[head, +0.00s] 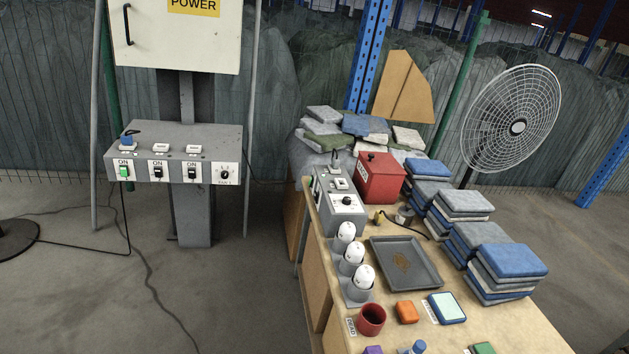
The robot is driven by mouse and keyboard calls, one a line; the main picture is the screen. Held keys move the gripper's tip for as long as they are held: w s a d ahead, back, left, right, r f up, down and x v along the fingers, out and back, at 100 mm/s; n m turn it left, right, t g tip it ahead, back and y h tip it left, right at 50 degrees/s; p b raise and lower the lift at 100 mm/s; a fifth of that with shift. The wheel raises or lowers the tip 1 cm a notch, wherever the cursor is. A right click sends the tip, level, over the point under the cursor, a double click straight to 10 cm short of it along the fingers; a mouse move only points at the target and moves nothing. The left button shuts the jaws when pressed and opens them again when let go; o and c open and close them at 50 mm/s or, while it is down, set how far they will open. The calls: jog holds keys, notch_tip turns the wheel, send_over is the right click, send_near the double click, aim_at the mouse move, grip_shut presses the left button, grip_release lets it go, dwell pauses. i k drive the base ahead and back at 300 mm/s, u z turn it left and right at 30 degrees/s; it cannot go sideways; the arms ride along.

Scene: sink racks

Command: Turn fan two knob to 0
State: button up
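A second black knob (224,174) sits at the right end of the grey panel (215,140) on the post. The label under it seems to read FAN 1. Which knob is fan two's cannot be told for sure. A round caged fan (511,119) stands behind the table at right. My gripper is not in view.
The post panel has several switches, one green (124,171), below a POWER cabinet (178,30). The table holds a red box (380,177), white bulb-like items (351,252), a grey tray (404,262) and stacked cloths (508,262). Floor between post and table is clear.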

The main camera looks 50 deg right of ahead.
aim_at(347, 200)
jog(key=z, duration=0.2)
jog(key=i, duration=1.45)
jog(key=z, duration=0.75)
jog(key=i, duration=0.95)
jog(key=z, duration=0.3)
